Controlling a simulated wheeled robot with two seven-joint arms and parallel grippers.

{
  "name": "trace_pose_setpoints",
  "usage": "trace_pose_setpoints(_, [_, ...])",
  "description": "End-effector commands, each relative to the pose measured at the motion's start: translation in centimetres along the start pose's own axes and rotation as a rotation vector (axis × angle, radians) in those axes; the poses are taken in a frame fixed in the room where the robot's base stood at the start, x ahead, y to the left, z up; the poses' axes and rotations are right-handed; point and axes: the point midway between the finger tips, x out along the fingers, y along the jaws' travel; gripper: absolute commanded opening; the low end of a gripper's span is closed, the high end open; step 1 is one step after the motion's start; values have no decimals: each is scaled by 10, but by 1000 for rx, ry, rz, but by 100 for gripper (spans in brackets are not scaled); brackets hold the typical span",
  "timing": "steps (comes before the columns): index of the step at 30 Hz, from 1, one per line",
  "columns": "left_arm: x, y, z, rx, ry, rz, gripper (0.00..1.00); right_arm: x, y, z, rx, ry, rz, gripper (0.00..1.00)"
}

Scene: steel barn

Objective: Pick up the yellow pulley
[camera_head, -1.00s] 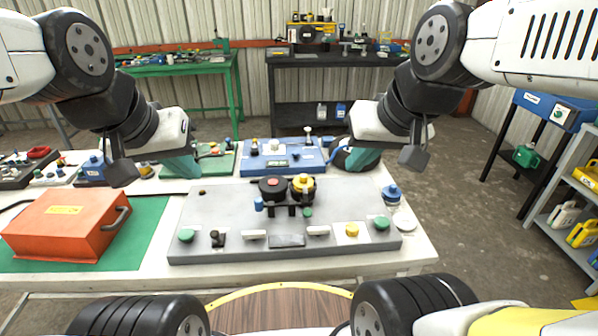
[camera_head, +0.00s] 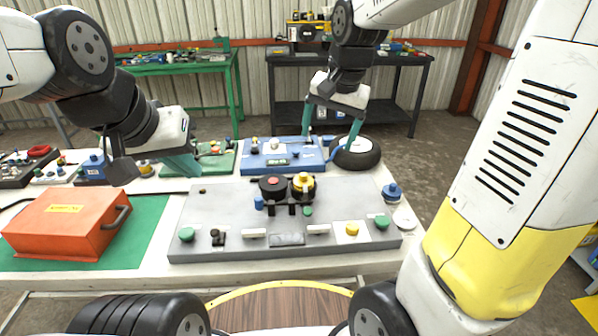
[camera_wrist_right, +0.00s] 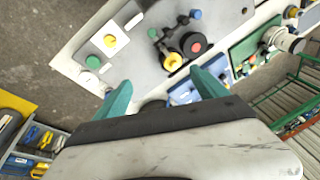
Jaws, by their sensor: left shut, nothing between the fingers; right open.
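The yellow pulley (camera_head: 303,184) sits at the back of the grey board (camera_head: 225,205), right beside a black pulley with a red centre (camera_head: 272,186). The yellow pulley also shows in the right wrist view (camera_wrist_right: 172,61), just beyond the fingertips. My right gripper (camera_head: 322,146) is open and empty, above and behind the yellow pulley, over the blue board. In the right wrist view its teal fingers (camera_wrist_right: 160,80) stand wide apart. My left gripper (camera_head: 194,172) is shut and empty at the board's back left.
An orange box (camera_head: 62,222) lies on a green mat (camera_head: 150,228) at left. A blue board (camera_head: 258,160) and a black wheel (camera_head: 358,153) lie behind the grey board. A blue-topped jar (camera_head: 391,197) stands at its right edge. Small knobs line the board's front.

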Motion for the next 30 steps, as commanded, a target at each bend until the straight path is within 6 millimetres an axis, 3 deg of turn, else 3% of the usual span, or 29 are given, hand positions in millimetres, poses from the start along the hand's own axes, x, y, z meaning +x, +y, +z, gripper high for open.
trace_pose_setpoints(1, [0,0,0,0,0,0,0,21,-11,-11,39,-23,33,82])
trace_pose_setpoints(6, [0,0,0,0,0,0,0,85,-39,-42,192,-52,143,82])
trace_pose_setpoints(12, [0,0,0,0,0,0,0,148,-60,-59,318,-44,245,82])
trace_pose_setpoints(19, [0,0,0,0,0,0,0,177,-65,-62,367,-32,285,82])
trace_pose_setpoints(30, [0,0,0,0,0,0,0,218,-46,-57,368,-35,286,82])
